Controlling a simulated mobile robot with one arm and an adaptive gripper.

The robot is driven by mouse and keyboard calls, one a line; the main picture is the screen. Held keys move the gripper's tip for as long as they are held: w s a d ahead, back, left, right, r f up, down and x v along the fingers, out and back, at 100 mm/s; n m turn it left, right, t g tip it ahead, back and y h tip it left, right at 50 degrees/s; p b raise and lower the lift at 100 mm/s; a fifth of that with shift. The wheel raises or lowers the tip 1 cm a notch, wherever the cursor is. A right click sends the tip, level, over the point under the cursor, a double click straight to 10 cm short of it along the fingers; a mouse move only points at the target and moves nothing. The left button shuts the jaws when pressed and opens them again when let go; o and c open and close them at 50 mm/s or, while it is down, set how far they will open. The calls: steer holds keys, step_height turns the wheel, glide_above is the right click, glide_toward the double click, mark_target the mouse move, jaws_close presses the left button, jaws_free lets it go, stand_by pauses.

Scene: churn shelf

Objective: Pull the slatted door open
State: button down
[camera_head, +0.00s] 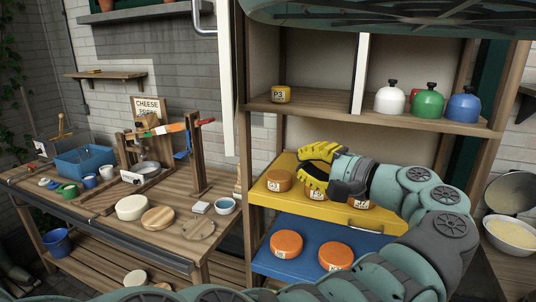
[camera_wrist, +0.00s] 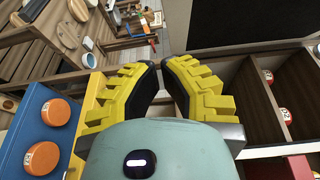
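No slatted face of a door shows clearly in either view. A pale, narrow upright panel (camera_head: 226,80) stands at the left front edge of the tall wooden shelf in the head view; I cannot tell whether it is the door edge-on. My gripper (camera_head: 302,168) is in front of the shelf, over the yellow shelf board, with its fingers pointing left. It is below and to the right of the pale panel, apart from it. In the wrist view my gripper's yellow fingers (camera_wrist: 160,68) are partly apart with nothing between them.
Orange cheeses (camera_head: 286,243) sit on the blue board (camera_head: 305,262), others on the yellow board (camera_head: 355,216) around my gripper. White, green and blue churns (camera_head: 429,103) stand on the upper shelf. A workbench (camera_head: 95,225) with a cheese press is at left.

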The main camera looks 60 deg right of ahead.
steer(key=w+a+r+p, duration=0.1)
steer(key=w+a+p, duration=0.1)
steer(key=w+p, duration=0.5)
steer(key=shift+w+a+p, duration=0.15)
steer(key=shift+w+p, duration=0.25)
steer(key=shift+w, duration=2)
